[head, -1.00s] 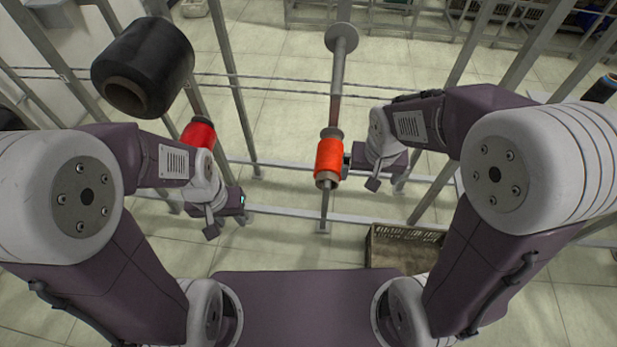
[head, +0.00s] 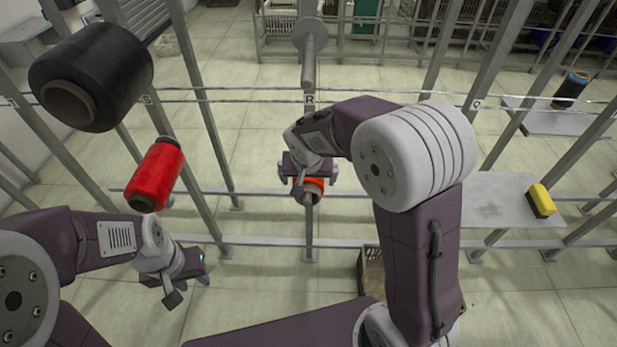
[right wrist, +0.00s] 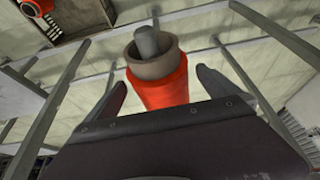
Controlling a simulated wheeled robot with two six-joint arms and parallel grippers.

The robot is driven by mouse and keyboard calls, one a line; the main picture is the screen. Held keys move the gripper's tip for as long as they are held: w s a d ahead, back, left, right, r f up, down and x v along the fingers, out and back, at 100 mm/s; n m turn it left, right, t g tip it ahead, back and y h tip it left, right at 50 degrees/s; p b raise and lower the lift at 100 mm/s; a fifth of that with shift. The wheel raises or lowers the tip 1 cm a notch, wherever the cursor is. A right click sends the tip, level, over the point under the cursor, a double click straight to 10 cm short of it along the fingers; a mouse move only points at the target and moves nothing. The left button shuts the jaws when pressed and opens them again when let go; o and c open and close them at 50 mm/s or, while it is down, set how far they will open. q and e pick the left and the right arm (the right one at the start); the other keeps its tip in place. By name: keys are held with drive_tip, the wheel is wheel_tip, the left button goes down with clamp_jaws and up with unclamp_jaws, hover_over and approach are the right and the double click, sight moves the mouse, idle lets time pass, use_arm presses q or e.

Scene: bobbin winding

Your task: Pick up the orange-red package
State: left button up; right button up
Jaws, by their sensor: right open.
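The orange-red package (head: 316,183) is a wound bobbin on a spindle in the middle of the head view, partly hidden by my right gripper. My right gripper (head: 308,176) is open at the package. In the right wrist view its two fingers stand on either side of the package, with a visible gap on the right; contact on the left is unclear. My left gripper (head: 188,289) is open and empty at the lower left, away from the package.
A red bobbin (head: 160,172) and a large black bobbin (head: 110,65) are mounted at the left. Metal posts and rails surround the spindles. A brown crate (head: 371,272) stands on the floor below.

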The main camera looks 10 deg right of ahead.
drive_tip(key=x, duration=0.2)
drive_tip(key=shift+w+f, duration=0.15)
drive_tip(key=shift+f, duration=0.15)
drive_tip(key=shift+r, duration=0.1)
drive_tip(key=c, duration=1.6)
